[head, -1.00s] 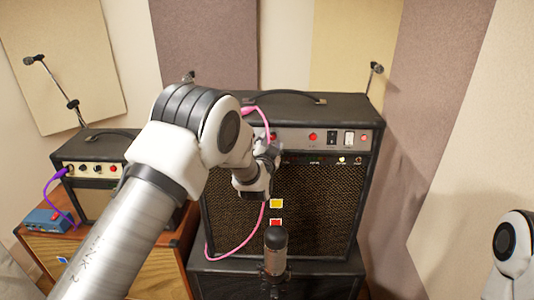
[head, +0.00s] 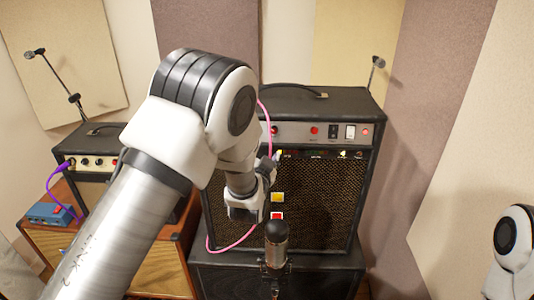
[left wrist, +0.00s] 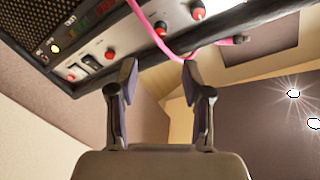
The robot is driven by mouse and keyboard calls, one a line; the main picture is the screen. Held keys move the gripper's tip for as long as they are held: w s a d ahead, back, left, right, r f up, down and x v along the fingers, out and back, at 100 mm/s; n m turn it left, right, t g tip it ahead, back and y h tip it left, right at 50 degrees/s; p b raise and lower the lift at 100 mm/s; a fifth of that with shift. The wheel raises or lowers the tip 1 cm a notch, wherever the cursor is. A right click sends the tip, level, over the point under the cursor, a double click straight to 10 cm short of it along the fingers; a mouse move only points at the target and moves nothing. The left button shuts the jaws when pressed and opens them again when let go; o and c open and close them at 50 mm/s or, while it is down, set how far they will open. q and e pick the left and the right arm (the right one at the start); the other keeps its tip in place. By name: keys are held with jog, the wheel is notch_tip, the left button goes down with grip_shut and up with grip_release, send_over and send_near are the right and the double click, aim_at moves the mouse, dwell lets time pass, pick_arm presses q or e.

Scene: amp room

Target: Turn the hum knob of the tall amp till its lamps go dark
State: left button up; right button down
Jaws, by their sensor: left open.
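The tall amp (head: 300,200) stands in the middle of the head view, with a silver control panel (head: 295,131) across its upper front. Red knobs (left wrist: 160,29) sit on this panel, and I cannot read which is the hum knob. Small lamps (head: 342,154) below the panel glow; a yellow lit one (left wrist: 55,48) also shows in the left wrist view. My left gripper (head: 274,157) is in front of the panel's lower left part. In the left wrist view the gripper (left wrist: 160,72) has its fingers apart, with nothing between them. My right gripper is out of view.
A pink cable (head: 231,245) hangs at the tall amp's left front and passes close to my fingertips in the wrist view. A microphone (head: 276,240) stands before the amp. A smaller amp (head: 92,180) with a purple cable (head: 52,185) stands left beside a blue pedal (head: 48,213).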

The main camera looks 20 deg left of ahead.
pick_arm(q)
jog(key=n+y+p, duration=0.1)
jog(key=n+y, duration=0.1)
jog(key=n, duration=0.7)
send_near(274, 133)
jog(key=w, duration=0.2)
jog(key=p+x, duration=0.1)
jog(key=x, duration=0.1)
jog(key=p+x, duration=0.1)
jog(key=x, duration=0.1)
jog(key=p+x, duration=0.1)
jog(key=x, duration=0.1)
jog(key=shift+w+a+r, duration=0.1)
jog(key=shift+w+a, duration=0.15)
jog(key=shift+a, duration=0.15)
jog(key=shift+w+m, duration=0.2)
jog(key=shift+m, duration=0.1)
jog(key=shift+s, duration=0.1)
grip_shut()
